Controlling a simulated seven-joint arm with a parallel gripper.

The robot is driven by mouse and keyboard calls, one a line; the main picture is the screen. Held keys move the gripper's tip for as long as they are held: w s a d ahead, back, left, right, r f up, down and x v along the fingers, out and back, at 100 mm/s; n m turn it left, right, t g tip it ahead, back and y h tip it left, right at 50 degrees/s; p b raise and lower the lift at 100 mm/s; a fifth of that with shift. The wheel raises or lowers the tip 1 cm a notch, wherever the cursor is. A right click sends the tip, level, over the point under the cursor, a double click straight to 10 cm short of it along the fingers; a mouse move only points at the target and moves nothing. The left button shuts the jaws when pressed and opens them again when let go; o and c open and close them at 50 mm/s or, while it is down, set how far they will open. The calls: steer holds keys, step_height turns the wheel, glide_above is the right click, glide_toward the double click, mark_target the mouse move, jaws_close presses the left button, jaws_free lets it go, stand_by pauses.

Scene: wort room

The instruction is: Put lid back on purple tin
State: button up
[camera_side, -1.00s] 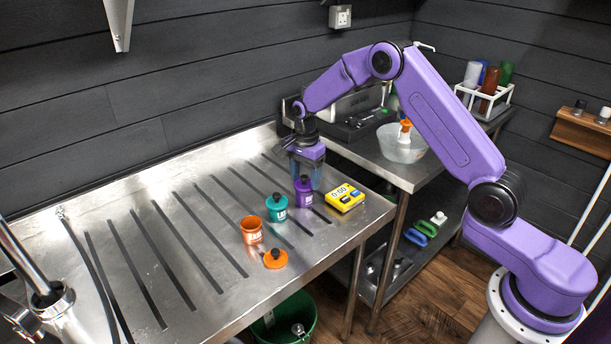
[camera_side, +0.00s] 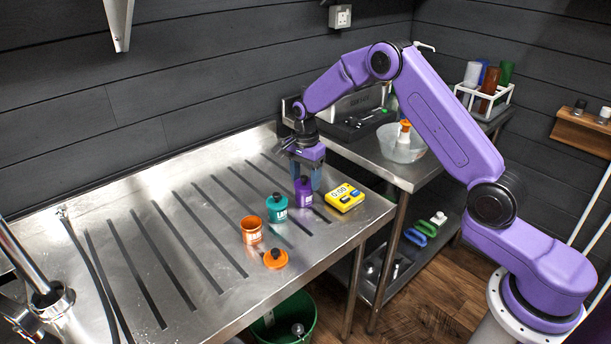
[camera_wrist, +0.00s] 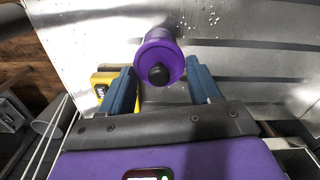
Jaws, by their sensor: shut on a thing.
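The purple tin (camera_side: 304,196) stands upright near the right end of the steel bench. Its purple lid (camera_wrist: 150,50) has a black knob (camera_wrist: 158,75) and sits at the top of the tin, in line with it. I cannot tell whether the lid is fully seated. My gripper (camera_side: 305,179) is at the tin's top, its blue fingers on either side of the lid. In the wrist view my gripper (camera_wrist: 161,72) is shut on the purple lid. The seam between lid and tin is hidden.
A yellow timer (camera_side: 344,197) stands close to the right of the purple tin. A teal tin (camera_side: 277,209) with a lid stands to its left. An open orange tin (camera_side: 251,231) and a loose orange lid (camera_side: 275,259) are nearer the front edge.

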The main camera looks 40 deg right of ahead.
stand_by(0.8)
steer(key=o, duration=1.2)
steer(key=shift+o, duration=0.2)
steer(key=shift+r, duration=3.45)
jaws_close()
